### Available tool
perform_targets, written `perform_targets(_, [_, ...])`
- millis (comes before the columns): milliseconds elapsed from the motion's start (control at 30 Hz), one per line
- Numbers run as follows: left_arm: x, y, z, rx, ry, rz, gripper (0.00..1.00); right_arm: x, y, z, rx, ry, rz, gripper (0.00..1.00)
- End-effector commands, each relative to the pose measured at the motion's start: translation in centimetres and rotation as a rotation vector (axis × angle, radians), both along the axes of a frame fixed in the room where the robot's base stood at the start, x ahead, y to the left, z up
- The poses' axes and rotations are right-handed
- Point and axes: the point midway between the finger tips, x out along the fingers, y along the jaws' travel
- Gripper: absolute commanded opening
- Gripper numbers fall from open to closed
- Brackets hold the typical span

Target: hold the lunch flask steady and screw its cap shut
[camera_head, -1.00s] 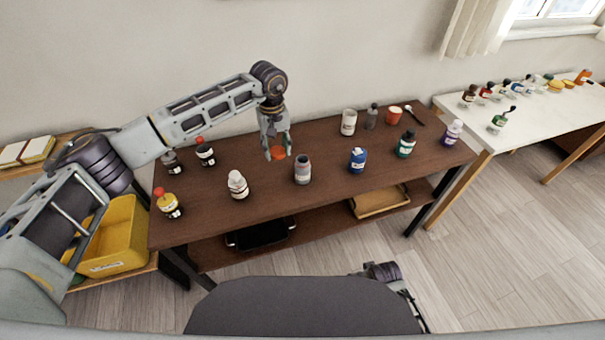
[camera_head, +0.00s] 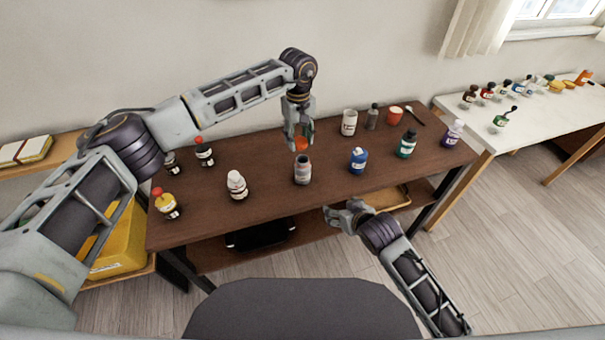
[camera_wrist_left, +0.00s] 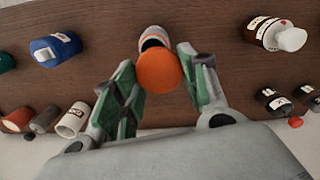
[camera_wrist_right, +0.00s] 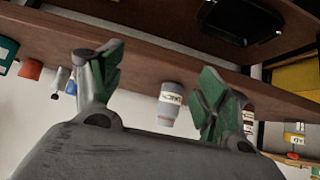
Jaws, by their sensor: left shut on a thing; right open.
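The lunch flask (camera_head: 303,172) is a grey bottle with a pale label, upright and uncapped near the table's front. My left gripper (camera_head: 298,146) is shut on the orange cap (camera_head: 301,144) and holds it just above the flask, apart from it. In the left wrist view the cap (camera_wrist_left: 159,72) hides part of the flask's mouth (camera_wrist_left: 153,40). My right gripper (camera_head: 335,212) is open and empty in front of the table, low and right of the flask. In the right wrist view the flask (camera_wrist_right: 169,105) shows beyond and between the open fingers.
On the brown table (camera_head: 270,200), a white bottle (camera_head: 237,185) stands left of the flask and a blue jar (camera_head: 357,160) right. A white cup (camera_head: 349,122) and other bottles stand behind. A shelf with a tray (camera_head: 396,196) runs underneath.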

Motion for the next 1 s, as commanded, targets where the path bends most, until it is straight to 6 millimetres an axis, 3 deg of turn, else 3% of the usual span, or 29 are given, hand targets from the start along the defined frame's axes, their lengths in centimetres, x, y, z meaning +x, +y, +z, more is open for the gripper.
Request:
perform_targets(200, [0.1,-0.4,0.1,0.0,0.0,0.01,0.34,2.4,2.5,2.1,0.042,-0.112,0.062,0.75])
perform_targets(500, [0.2,-0.7,0.2,0.0,0.0,0.017,0.34,4.8,4.9,3.6,0.103,-0.228,0.147,0.75])
perform_targets(1000, [0.2,-0.9,0.3,0.0,0.0,0.023,0.34,7.2,6.1,4.1,0.176,-0.327,0.253,0.75])
